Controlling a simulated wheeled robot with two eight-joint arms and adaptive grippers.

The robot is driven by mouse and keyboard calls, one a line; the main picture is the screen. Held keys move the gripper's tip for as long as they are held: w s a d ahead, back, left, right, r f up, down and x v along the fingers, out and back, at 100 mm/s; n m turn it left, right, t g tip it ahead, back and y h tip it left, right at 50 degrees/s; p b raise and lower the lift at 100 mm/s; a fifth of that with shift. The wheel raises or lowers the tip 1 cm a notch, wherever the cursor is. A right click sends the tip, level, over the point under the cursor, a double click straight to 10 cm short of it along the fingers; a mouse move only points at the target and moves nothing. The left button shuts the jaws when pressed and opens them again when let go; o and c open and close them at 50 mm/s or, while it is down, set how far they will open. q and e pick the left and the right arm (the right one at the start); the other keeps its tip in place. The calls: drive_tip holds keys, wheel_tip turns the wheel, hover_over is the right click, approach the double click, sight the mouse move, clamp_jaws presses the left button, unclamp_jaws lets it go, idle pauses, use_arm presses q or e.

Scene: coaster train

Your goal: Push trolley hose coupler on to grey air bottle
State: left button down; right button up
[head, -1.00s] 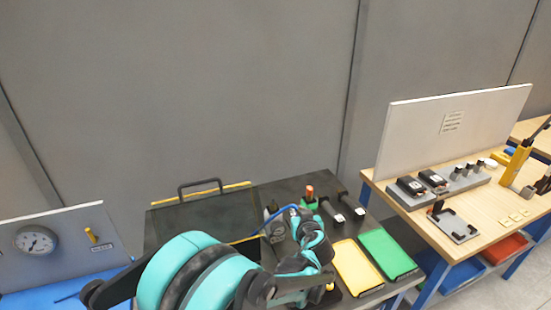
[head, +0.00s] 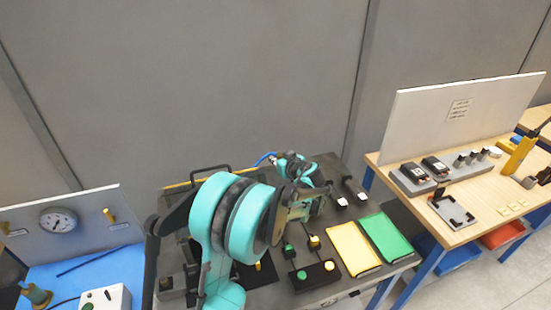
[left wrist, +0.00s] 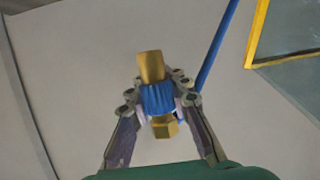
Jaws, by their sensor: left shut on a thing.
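In the left wrist view my left gripper (left wrist: 161,99) is shut on the hose coupler (left wrist: 158,97), a brass fitting with a blue ribbed sleeve. Brass sticks out above and below the fingers. A blue hose (left wrist: 217,45) runs close beside it towards the upper right. In the head view the blue hose (head: 265,158) shows beyond my left wrist, over the back of the dark trolley (head: 325,170). The fingers and coupler are hidden there behind my arm. I cannot make out the grey air bottle in either current view. My right gripper is out of view.
The trolley holds two dark cylinders with white ends (head: 350,190), a yellow tray (head: 352,250), a green tray (head: 385,238) and a black button box (head: 315,276). A wooden bench (head: 480,200) stands right. A gauge panel (head: 85,225) stands left. A wall closes the back.

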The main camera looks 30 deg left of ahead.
use_arm(q)
drive_tip(key=shift+f+b, duration=2.2)
drive_tip(key=shift+f, duration=0.7)
drive_tip(key=shift+b, duration=0.35)
drive_tip(key=shift+f+b, duration=1.35)
drive_tip(key=shift+f, duration=0.25)
drive_tip(key=c, duration=1.3)
unclamp_jaws()
drive_tip(key=shift+d+r, duration=0.1)
drive_tip(key=v, duration=1.2)
